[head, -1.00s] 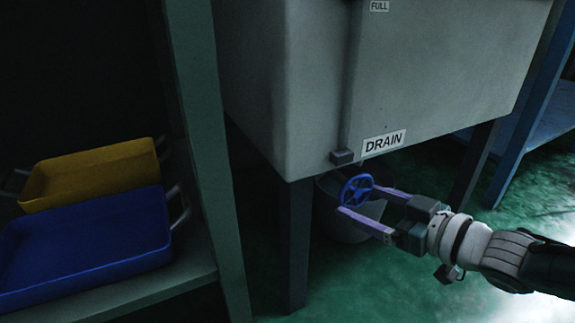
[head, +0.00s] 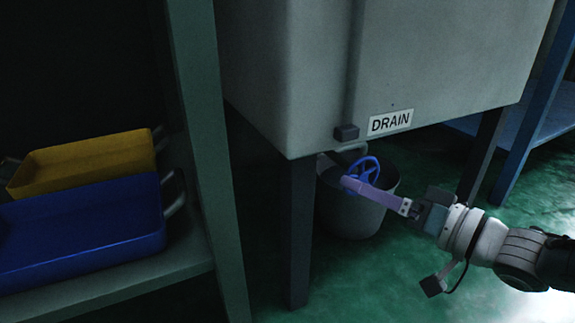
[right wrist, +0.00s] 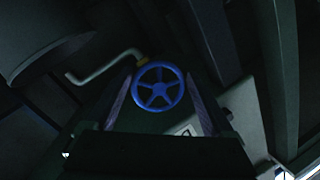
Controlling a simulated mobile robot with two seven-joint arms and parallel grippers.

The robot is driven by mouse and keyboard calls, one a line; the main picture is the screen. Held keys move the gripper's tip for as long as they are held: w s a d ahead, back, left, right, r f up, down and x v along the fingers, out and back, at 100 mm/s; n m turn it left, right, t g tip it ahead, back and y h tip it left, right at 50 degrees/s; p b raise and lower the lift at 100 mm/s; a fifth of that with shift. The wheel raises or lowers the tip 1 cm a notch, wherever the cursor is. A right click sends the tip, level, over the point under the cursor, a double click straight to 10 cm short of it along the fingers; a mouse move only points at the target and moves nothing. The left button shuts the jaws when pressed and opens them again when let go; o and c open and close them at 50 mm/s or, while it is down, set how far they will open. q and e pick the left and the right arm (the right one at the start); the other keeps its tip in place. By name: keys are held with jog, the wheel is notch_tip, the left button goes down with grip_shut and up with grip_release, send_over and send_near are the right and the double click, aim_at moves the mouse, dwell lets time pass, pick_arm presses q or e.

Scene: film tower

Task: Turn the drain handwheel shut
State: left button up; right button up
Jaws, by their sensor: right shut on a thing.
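The blue spoked handwheel (head: 369,164) sits on the drain pipe (head: 349,148) under the grey tank, below the DRAIN label (head: 390,122). My right gripper (head: 357,179) reaches in from the right and is shut on the wheel. In the head view its purple fingers line up, so the far one is mostly hidden. In the right wrist view, the wheel (right wrist: 159,88) is face-on between the two fingers, one at each side of its rim. The bent pipe (right wrist: 100,66) shows behind it. My left gripper is not in view.
A grey bucket (head: 352,215) stands on the green floor under the wheel. Tank legs (head: 297,230) stand left and right of it. A shelf at left holds a yellow tray (head: 85,163) and a blue tray (head: 80,232). Floor right of the bucket is clear.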

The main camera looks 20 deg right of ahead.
jog(key=shift+r, duration=0.15)
dwell(0.6)
jog(key=o, duration=1)
jog(key=shift+o, duration=0.4)
jog(key=shift+w+d, duration=0.15)
jog(key=shift+w, duration=0.05)
jog(key=p+v, duration=0.3)
jog(key=v, duration=0.7)
jog(key=shift+p, duration=0.4)
